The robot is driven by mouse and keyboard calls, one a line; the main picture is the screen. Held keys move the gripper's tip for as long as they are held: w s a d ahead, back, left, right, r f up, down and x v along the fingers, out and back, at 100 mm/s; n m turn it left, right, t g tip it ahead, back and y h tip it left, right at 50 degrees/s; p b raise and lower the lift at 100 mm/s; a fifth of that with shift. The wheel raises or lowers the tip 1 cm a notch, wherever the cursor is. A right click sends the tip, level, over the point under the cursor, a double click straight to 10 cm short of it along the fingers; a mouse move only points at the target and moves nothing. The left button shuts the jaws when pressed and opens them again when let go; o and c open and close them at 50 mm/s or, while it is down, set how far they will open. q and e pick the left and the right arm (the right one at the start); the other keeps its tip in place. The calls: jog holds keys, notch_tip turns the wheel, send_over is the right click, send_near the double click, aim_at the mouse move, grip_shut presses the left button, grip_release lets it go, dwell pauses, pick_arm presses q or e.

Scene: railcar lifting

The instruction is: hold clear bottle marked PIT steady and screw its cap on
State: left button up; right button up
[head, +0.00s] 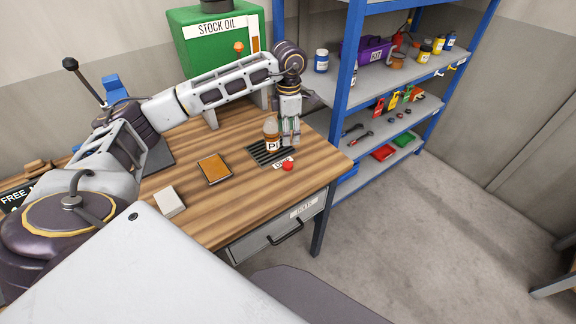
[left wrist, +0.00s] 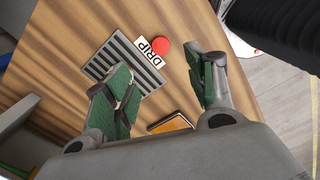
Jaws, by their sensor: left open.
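The clear bottle marked PIT (head: 271,134) stands upright on the dark slatted drip grate (head: 256,152) on the workbench. It holds something brownish, and its white label is partly visible. My left gripper (head: 291,140) points down just right of the bottle, open and apparently empty; I cannot tell whether it touches the bottle. In the left wrist view the green-padded fingers (left wrist: 165,90) are apart, and I cannot make out the bottle there. A round red piece, apparently the cap (head: 288,166), lies beside the DRIP label; it also shows in the left wrist view (left wrist: 162,47). My right gripper is not in view.
An orange-brown pad (head: 214,168) and a white block (head: 169,203) lie on the wooden workbench (head: 240,208). A green STOCK OIL container (head: 214,50) stands behind. A blue-framed shelf (head: 341,80) with bottles and tools rises to the right. The front right bench top is clear.

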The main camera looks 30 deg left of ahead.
pick_arm(q)
jog(key=f, duration=0.1)
jog(key=p, duration=0.1)
send_over(288, 164)
notch_tip(288, 164, down, 6)
jog(key=shift+f, duration=0.8)
jog(key=shift+s+f+p, duration=0.1)
jog(key=shift+f+p, duration=0.65)
jog(key=shift+f, duration=1.85)
